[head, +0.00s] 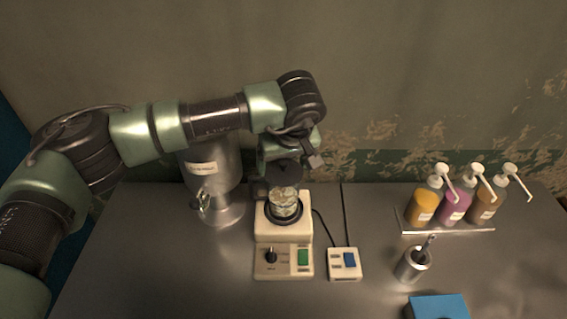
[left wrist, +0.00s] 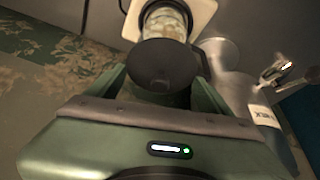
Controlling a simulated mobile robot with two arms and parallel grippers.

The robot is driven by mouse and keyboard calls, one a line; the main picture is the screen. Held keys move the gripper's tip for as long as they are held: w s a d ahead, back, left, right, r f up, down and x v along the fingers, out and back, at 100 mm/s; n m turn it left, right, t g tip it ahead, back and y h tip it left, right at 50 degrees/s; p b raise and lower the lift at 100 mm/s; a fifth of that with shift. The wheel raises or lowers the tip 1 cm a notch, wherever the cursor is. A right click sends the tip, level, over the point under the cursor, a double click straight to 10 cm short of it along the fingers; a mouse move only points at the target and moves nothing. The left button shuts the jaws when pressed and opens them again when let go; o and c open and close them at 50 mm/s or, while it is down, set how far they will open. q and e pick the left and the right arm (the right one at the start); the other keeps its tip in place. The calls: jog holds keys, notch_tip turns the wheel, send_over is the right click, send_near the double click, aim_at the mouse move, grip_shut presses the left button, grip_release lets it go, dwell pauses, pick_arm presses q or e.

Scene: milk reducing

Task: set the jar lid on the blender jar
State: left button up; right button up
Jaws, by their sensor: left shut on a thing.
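The blender jar (head: 285,207) is clear with pale contents and stands upright on the cream blender base (head: 268,240). The jar also shows in the left wrist view (left wrist: 168,20). My left gripper (head: 284,166) is above the jar and shut on the dark round jar lid (head: 285,174). In the left wrist view the lid (left wrist: 163,62) sits between the two green fingers and covers part of the jar. I cannot tell whether the lid touches the jar's rim, which is hidden. My right gripper is not in view.
A large metal milk dispenser (head: 222,178) stands close left of the blender. A small switch box (head: 344,264) lies to its right. Further right are a metal cup (head: 411,266), several pump bottles on a tray (head: 450,232) and a blue box (head: 440,307).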

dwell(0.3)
pick_arm(q)
jog(key=o, duration=1.3)
jog(key=shift+r, duration=0.1)
jog(key=shift+r+p, duration=0.9)
jog(key=shift+r, duration=2.05)
jog(key=shift+f, duration=0.1)
